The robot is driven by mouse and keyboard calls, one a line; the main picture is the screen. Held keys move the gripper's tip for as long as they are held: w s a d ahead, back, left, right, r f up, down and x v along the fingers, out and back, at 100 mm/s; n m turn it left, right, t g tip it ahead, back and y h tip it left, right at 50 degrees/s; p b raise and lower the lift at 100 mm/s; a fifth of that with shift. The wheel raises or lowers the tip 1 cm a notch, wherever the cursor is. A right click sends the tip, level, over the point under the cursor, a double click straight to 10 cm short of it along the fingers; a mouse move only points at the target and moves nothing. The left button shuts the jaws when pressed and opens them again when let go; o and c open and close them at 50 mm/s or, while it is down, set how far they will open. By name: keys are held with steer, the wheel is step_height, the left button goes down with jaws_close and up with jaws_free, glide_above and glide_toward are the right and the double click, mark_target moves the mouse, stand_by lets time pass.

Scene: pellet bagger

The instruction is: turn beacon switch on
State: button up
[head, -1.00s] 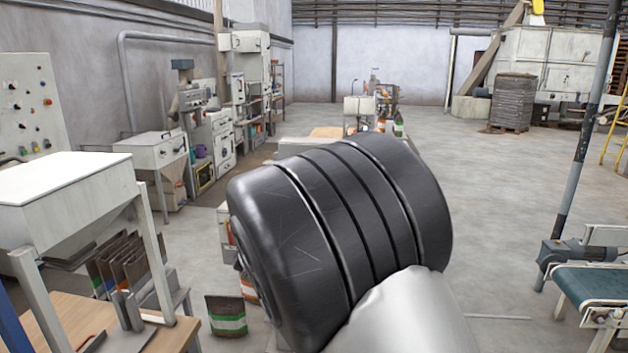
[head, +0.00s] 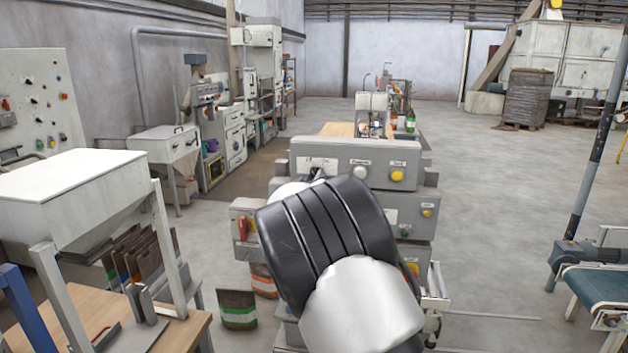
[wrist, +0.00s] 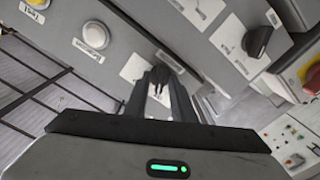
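A grey machine (head: 420,150) stands ahead with a control panel on its upper face. The panel carries a white round button (head: 360,172), a yellow round button (head: 397,176) and white label plates. I cannot read which control is the beacon switch. My gripper (wrist: 161,78) points at the panel, its narrow dark fingertips together in front of a white plate. No held object shows. In the head view my arm hides part of the lower panel.
A red-handled switch (head: 243,228) sits on the machine's left box. A wooden bench (head: 85,310) with a white hopper (head: 65,190) stands at the left. A blue conveyor (head: 595,285) is at the right. Open floor (head: 490,210) lies right of the machine.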

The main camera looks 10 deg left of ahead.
jaws_close()
steer(key=shift+f+m+b, duration=0.1)
steer(key=shift+m+b, duration=3.95)
steer(key=shift+m, duration=1.85)
steer(key=shift+o, duration=1.3)
jaws_free()
